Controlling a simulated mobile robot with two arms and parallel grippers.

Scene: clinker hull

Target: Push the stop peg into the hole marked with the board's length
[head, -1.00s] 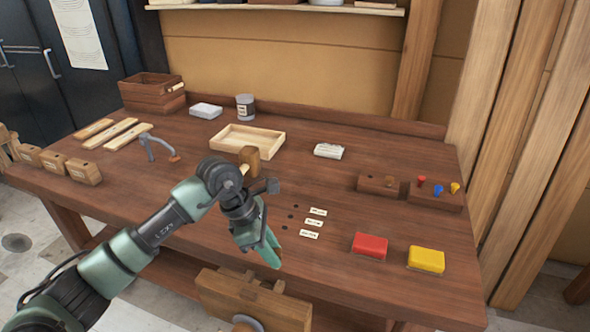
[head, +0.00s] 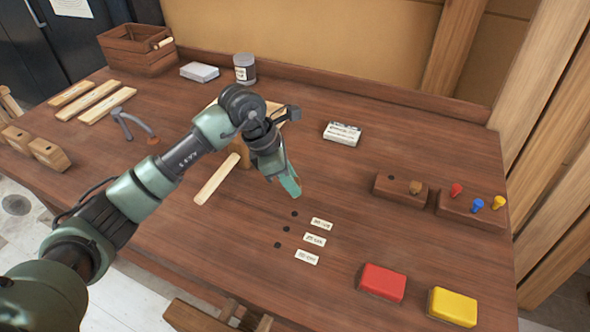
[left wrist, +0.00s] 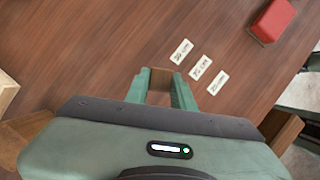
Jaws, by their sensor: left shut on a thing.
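My left gripper (head: 290,188) is over the middle of the bench, just behind the holes, fingers pointing down. It is shut on a small brown piece, apparently the stop peg (left wrist: 161,76), mostly hidden between the fingers in the left wrist view. Three dark holes (head: 286,229) run in a row in the bench top. Each has a white length label (head: 314,239) to its right; the labels also show in the left wrist view (left wrist: 201,67), with small print ending in "cm". A pale board (head: 216,181) lies left of the gripper, partly behind my arm. My right gripper is not in view.
A red block (head: 382,282) and a yellow block (head: 453,306) lie at the front right. A wooden holder (head: 385,188) and a rack of coloured pegs (head: 470,207) stand at the right. A white box (head: 343,133) lies behind.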

